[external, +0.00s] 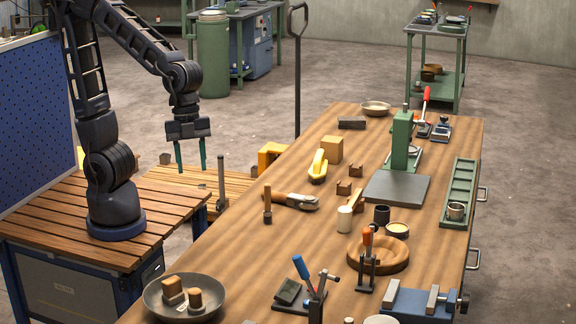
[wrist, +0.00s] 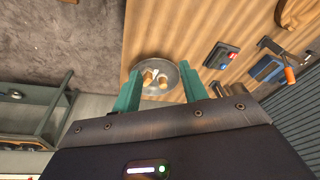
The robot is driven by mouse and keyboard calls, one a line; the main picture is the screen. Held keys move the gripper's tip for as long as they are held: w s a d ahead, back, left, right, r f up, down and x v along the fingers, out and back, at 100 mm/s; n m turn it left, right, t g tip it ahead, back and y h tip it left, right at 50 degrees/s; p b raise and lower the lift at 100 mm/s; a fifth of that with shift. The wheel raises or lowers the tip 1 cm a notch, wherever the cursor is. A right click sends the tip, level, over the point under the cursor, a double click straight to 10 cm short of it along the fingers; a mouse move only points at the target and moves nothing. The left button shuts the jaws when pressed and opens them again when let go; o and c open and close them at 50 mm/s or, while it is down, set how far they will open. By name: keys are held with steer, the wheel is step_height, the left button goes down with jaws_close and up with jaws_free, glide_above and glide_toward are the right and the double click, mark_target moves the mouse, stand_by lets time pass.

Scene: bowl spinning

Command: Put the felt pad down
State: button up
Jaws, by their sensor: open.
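My gripper (external: 192,170) hangs fingers-down over the gap between my base and the workbench. Its two green fingers are apart with nothing between them; they also show in the wrist view (wrist: 160,88). I cannot pick out a felt pad with certainty.
The wooden workbench (external: 235,245) carries a green press (external: 402,140), a wooden ring (external: 379,255), a hammer (external: 290,200), a blue vise (external: 417,304) and a green tray (external: 459,190). An upright post (external: 222,185) stands near my gripper. The bench's left side has bare stretches.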

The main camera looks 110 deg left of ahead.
steer(key=s+a+r+n+t+y, duration=0.1)
steer(key=s+a+r+n, duration=0.1)
steer(key=s+a+n, duration=0.4)
steer(key=s+a+r+n+t, duration=0.2)
steer(key=s+a+n, duration=0.4)
steer(key=a, duration=0.3)
steer(key=shift+s+r+y, duration=0.4)
steer(key=shift+s+r, duration=0.25)
